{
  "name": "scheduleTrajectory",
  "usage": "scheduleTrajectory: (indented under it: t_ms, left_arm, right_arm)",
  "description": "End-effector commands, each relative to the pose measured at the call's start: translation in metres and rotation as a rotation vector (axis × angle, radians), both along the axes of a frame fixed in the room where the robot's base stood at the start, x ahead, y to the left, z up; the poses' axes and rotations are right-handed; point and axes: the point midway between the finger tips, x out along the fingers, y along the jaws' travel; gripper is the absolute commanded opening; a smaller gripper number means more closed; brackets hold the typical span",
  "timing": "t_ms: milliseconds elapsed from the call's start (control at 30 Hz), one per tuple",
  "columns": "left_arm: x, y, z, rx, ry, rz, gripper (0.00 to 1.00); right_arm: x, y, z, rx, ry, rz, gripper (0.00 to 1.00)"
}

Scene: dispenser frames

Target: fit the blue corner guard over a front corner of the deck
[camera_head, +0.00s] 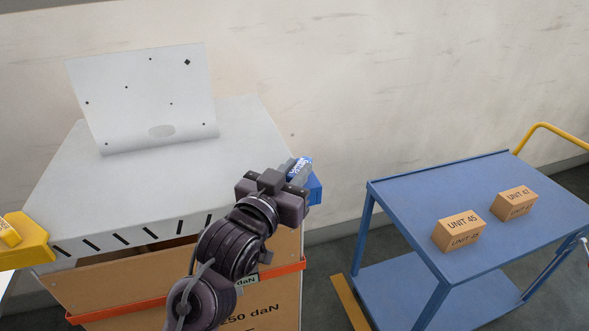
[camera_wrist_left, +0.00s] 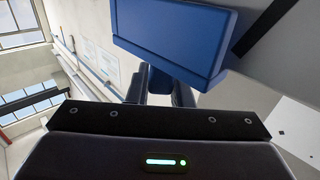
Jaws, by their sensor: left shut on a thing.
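The blue corner guard (camera_head: 315,188) is at the front right corner of the pale grey deck (camera_head: 235,125). It is mostly hidden behind my left gripper (camera_head: 296,181). In the left wrist view the guard (camera_wrist_left: 172,38) is a broad blue block, held by my left gripper (camera_wrist_left: 160,88), which is shut on it. I cannot tell whether the guard touches the deck or is seated on the corner. A yellow corner guard (camera_head: 28,238) is on the front left corner of the deck. My right gripper is not in view.
An upright white panel (camera_head: 145,100) stands on the deck. Below the deck is a brown box (camera_head: 110,297) with an orange band. A blue cart (camera_head: 410,205) at right carries two boxes, UNIT 45 (camera_head: 457,231) and UNIT 47 (camera_head: 513,203). Floor shows between deck and cart.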

Motion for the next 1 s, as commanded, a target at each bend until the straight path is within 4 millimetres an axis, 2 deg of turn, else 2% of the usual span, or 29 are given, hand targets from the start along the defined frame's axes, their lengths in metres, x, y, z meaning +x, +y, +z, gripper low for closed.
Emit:
scheduleTrajectory:
  t_ms: [367,400,567,867,1000]
  left_arm:
    - [0.0,0.0,-0.004,0.001,0.002,0.0,0.0]
    - [0.0,0.0,-0.004,0.001,0.002,0.0,0.25]
    - [0.0,0.0,-0.004,0.001,0.002,0.0,0.45]
    - [-0.002,0.001,-0.004,0.0,0.001,0.0,0.45]
    - [-0.016,0.009,-0.006,0.001,0.0,0.001,0.45]
  right_arm:
    - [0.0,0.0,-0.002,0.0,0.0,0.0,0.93]
    - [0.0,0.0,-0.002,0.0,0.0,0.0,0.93]
    - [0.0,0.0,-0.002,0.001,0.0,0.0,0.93]
    - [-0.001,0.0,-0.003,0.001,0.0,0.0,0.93]
    - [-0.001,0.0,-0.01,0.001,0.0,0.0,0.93]
